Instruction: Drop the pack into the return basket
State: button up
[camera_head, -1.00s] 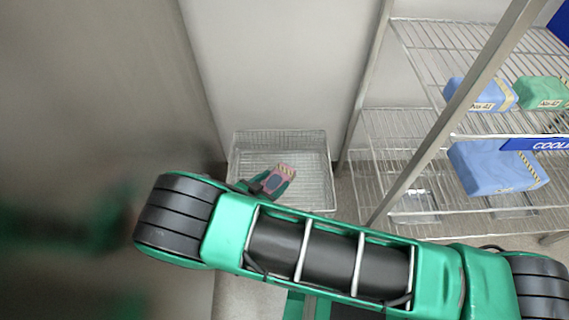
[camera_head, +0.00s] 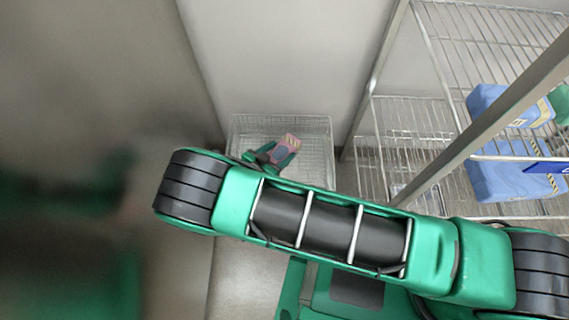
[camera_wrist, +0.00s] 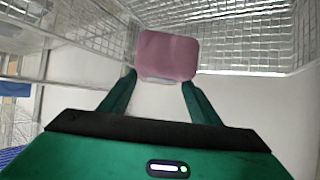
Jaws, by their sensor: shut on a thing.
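A small pink pack (camera_head: 291,141) is held between the two green fingers of my gripper (camera_head: 280,155) in the head view. In the wrist view the pack (camera_wrist: 167,55) shows as a pink rounded block between the fingertips (camera_wrist: 162,78). The return basket (camera_head: 318,135) is a wire basket by the far wall. In the head view the pack appears over the basket; its height above the basket floor is hard to tell. In the wrist view the basket's wire mesh (camera_wrist: 240,45) shows behind and beside the pack. My arm hides the basket's near side.
A wire shelf rack (camera_head: 425,105) stands to the right, its upright post close to the basket. Blue packs (camera_head: 510,180) lie on its shelves. A grey metal surface (camera_head: 100,70) fills the left. A pale wall (camera_head: 280,50) is behind the basket.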

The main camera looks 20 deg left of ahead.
jog(key=shift+f, duration=1.05)
jog(key=o, duration=1.3)
jog(key=shift+s, duration=0.1)
jog(key=v, duration=1)
jog(key=shift+s, duration=0.25)
jog(key=shift+a+r, duration=0.1)
jog(key=shift+a, duration=0.05)
